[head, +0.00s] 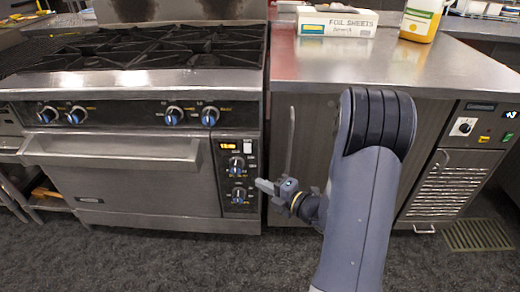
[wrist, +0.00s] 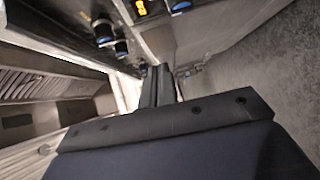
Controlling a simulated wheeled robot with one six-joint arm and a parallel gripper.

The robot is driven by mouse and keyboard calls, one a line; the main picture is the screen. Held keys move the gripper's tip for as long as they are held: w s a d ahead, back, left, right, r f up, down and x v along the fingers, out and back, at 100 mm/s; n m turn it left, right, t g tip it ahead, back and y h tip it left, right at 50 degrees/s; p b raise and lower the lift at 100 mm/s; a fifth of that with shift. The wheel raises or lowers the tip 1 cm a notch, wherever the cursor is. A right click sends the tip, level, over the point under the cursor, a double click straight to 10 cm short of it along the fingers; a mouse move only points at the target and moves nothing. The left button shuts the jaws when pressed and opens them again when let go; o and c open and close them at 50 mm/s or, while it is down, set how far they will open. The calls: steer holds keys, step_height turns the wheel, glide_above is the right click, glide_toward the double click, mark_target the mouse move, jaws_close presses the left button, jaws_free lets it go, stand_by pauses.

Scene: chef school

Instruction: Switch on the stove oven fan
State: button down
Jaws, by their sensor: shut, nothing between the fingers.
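The stove (head: 130,190) has an oven with a long door handle at the left in the head view. Its black control panel (head: 226,180) sits right of the oven door. It bears a lit orange display (head: 228,146), a white switch (head: 248,147) and two knobs, an upper knob (head: 237,164) and a lower knob (head: 239,195). Which control is the fan cannot be read. My gripper (head: 262,186) is shut and empty, just right of the lower knob. In the wrist view its fingers (wrist: 160,85) point toward the panel, and the display (wrist: 141,8) shows at the top. Contact cannot be told.
Several blue knobs (head: 175,115) line the stove front under the black burner grates (head: 150,47). The steel counter (head: 380,62) at right holds a foil sheets box (head: 337,22) and a yellow-labelled container (head: 421,20). The grey floor (head: 150,262) in front is clear.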

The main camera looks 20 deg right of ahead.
steer(key=d+m, duration=0.1)
steer(key=w+d+m+h, duration=0.1)
steer(key=d+t, duration=0.1)
steer(key=shift+w+d+r+m+h, duration=0.1)
steer(key=shift+w+d+m+h, duration=0.2)
steer(key=shift+m, duration=0.1)
steer(key=shift+a, duration=0.1)
steer(key=b, duration=0.3)
glide_toward(244, 152)
steer(key=w+a, duration=0.3)
steer(key=w, duration=0.1)
steer(key=shift+w+d+f, duration=0.25)
steer(key=shift+w+f, duration=0.1)
steer(key=shift+w, duration=0.2)
